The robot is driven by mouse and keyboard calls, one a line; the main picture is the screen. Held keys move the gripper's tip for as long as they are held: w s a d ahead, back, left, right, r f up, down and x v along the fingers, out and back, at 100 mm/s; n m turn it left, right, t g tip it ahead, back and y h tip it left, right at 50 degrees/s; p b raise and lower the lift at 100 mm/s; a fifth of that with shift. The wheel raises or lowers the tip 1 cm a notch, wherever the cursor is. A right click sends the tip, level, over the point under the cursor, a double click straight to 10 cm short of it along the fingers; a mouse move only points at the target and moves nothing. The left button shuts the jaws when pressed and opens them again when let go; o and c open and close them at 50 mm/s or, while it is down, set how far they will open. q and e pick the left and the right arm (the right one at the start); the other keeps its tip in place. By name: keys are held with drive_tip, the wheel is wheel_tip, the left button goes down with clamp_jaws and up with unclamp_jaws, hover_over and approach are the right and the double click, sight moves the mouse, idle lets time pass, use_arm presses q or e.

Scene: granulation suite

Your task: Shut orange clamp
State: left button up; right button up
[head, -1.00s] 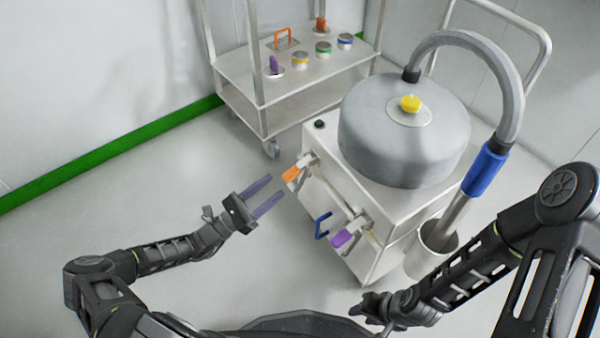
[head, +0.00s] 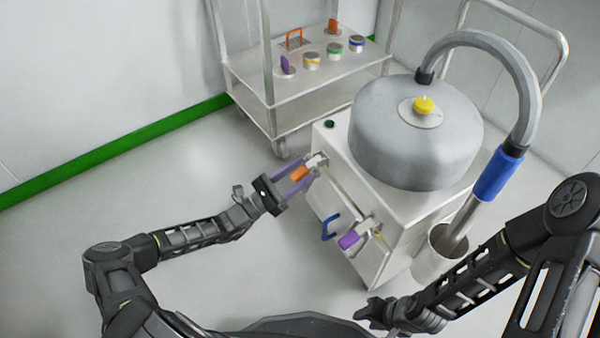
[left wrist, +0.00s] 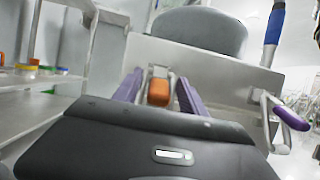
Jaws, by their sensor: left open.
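The orange clamp (head: 299,174) is on the near upper left edge of the white machine cabinet (head: 352,205), and its orange handle sticks out from a metal bracket. In the left wrist view the orange handle (left wrist: 158,92) sits between my two purple fingers. My left gripper (head: 294,176) is open around the handle; I cannot tell whether a finger touches it. My right gripper (head: 375,312) is low at the front, near the cabinet's lower side, and its fingers are not clear.
A purple clamp (head: 349,240) and a blue handle (head: 329,228) are on the same cabinet face. A grey drum (head: 415,140) with a yellow knob sits on top. A hose wand stands in a metal cup (head: 432,262). A cart (head: 250,92) stands behind left. The floor at left is clear.

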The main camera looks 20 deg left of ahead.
use_arm(q)
drive_tip(key=shift+c, duration=0.2)
clamp_jaws()
idle(0.4)
idle(0.8)
